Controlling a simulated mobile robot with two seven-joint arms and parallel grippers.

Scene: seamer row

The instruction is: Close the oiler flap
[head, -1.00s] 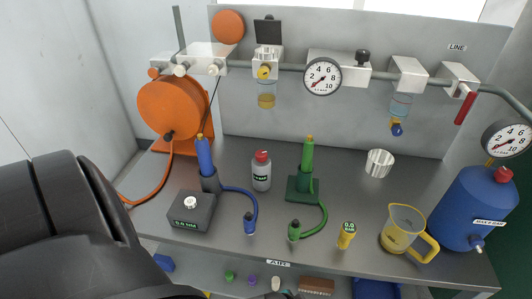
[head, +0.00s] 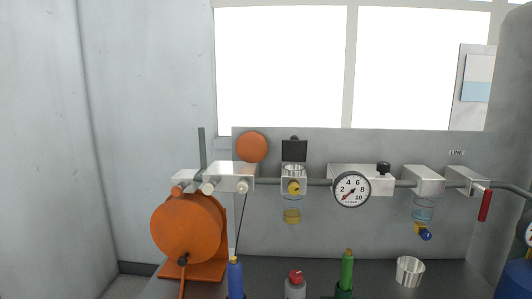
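The oiler (head: 293,186) is a pale metal block on the grey air line, with a yellow knob on its front and a clear bowl of yellow oil (head: 292,215) below. Its dark square flap (head: 294,151) stands upright at the back of the block, so the flap is open. The round top opening of the oiler shows in front of the flap. Neither of my grippers is in the head view.
Right of the oiler, a gauge (head: 352,189), a filter bowl (head: 423,209) and a red-handled valve (head: 485,205) sit along the line. An orange hose reel (head: 188,228) is at left. A metal cup (head: 410,271) and blue and green tools stand on the bench below.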

